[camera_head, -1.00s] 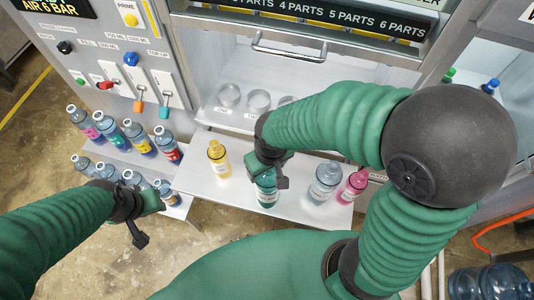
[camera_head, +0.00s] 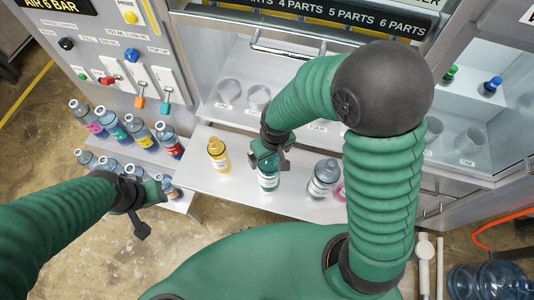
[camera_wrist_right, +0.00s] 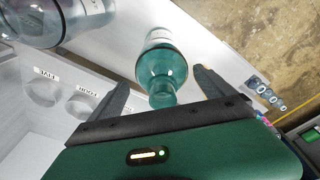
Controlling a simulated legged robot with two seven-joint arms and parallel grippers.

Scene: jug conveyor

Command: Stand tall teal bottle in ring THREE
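The tall teal bottle (camera_head: 268,182) stands on the front shelf, between a yellow bottle and a clear grey one. My right gripper (camera_head: 270,158) is at its top from above. In the right wrist view the teal bottle (camera_wrist_right: 162,68) shows between the spread fingers of the right gripper (camera_wrist_right: 160,92), with no clear contact. Rings stand on the back ledge: ring ONE (camera_head: 229,89) and ring TWO (camera_head: 259,96) show empty. Ring THREE is hidden behind my right arm in the head view.
The yellow bottle (camera_head: 217,154) stands left of the teal one, the clear grey bottle (camera_head: 323,178) right of it. A pink bottle (camera_head: 340,192) is partly behind my arm. Several bottles fill the left racks. A metal handle (camera_head: 290,50) is above the ring ledge.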

